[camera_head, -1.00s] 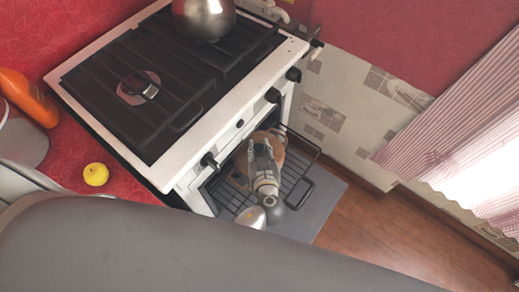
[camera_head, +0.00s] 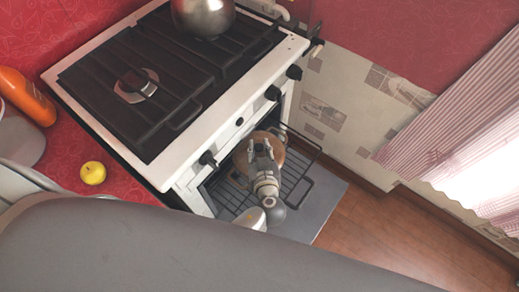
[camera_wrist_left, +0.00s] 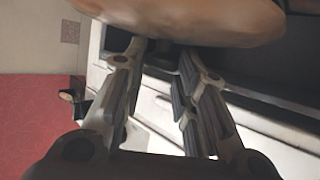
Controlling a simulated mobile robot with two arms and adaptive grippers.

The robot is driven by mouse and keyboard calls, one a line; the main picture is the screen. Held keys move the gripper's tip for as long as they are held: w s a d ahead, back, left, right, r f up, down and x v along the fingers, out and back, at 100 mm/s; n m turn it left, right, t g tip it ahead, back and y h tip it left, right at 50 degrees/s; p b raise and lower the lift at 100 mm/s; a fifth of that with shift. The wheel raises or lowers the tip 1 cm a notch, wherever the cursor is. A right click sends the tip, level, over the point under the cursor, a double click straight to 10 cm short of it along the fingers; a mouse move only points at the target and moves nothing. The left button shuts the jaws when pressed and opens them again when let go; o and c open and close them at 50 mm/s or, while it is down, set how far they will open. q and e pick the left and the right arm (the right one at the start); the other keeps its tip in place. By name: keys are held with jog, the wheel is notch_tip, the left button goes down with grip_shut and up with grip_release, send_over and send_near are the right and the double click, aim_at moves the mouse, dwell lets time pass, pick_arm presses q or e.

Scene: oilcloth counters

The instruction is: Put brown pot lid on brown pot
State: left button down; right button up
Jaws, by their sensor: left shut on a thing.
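My left gripper (camera_head: 262,147) is over the pulled-out oven rack, with its fingers pointing away from me. It is shut on the brown pot lid (camera_head: 277,150); in the left wrist view the lid (camera_wrist_left: 190,20) shows as a smooth brown disc at the top, with a dark part, likely its knob, between the fingertips (camera_wrist_left: 165,47). The gripper hides part of the lid in the head view. I cannot make out the brown pot separately; whether it is under the lid is hidden. My right gripper is not in view.
The white stove (camera_head: 185,170) has black grates and a steel pot (camera_head: 203,15) on top. Its oven is open, with a wire rack (camera_head: 297,190) above the lowered door (camera_head: 325,212). A yellow fruit (camera_head: 93,173) and an orange bottle (camera_head: 27,97) are on the red counter at left.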

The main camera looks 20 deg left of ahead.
pick_arm(q)
jog(key=shift+f, duration=0.15)
jog(key=c, duration=1.1)
grip_release()
jog(key=shift+r+p, duration=1.65)
jog(key=shift+r, duration=1.4)
jog(key=shift+f, duration=0.1)
